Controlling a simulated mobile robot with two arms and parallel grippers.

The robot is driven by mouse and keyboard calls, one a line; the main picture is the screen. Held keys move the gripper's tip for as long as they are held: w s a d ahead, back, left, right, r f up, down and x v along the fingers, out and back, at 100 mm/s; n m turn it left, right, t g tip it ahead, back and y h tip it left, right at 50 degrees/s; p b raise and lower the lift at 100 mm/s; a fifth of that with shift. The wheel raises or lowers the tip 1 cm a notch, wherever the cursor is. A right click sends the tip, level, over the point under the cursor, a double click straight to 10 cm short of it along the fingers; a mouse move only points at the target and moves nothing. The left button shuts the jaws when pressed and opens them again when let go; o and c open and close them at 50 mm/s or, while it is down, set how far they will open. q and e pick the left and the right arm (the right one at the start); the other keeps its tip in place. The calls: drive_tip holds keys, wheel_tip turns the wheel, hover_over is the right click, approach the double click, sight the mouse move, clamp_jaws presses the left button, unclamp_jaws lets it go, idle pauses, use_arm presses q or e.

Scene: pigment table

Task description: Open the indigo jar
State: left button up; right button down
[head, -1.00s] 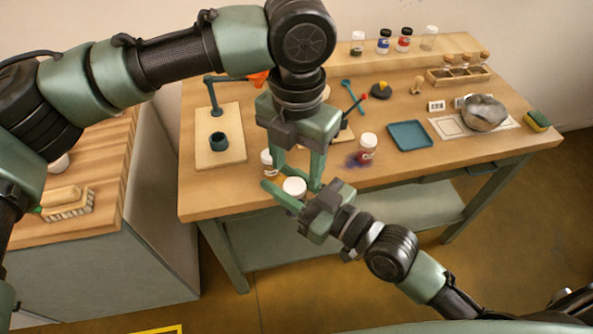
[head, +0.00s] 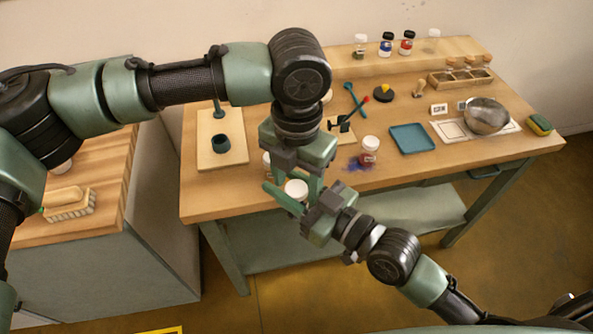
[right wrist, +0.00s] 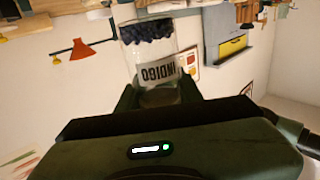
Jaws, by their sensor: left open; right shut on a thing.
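The indigo jar (right wrist: 160,50) is clear glass with an INDIGO label and dark blue lumps inside; its label is inverted in the right wrist view. In the head view mainly its white lid (head: 296,189) shows. My right gripper (head: 299,197) is shut on the jar, holding it in front of the table's front edge. My left gripper (head: 298,176) points down from above, open, its fingers around the level of the lid, on either side of it. I cannot tell whether they touch the lid.
Another jar (head: 267,165) is partly hidden behind my left gripper. A blue tray (head: 411,138), metal bowl (head: 486,116) and sponge (head: 540,125) are at right.

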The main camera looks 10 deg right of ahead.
use_arm(q)
clamp_jaws()
drive_tip(key=shift+o, duration=0.5)
unclamp_jaws()
drive_tip(key=shift+r, duration=0.1)
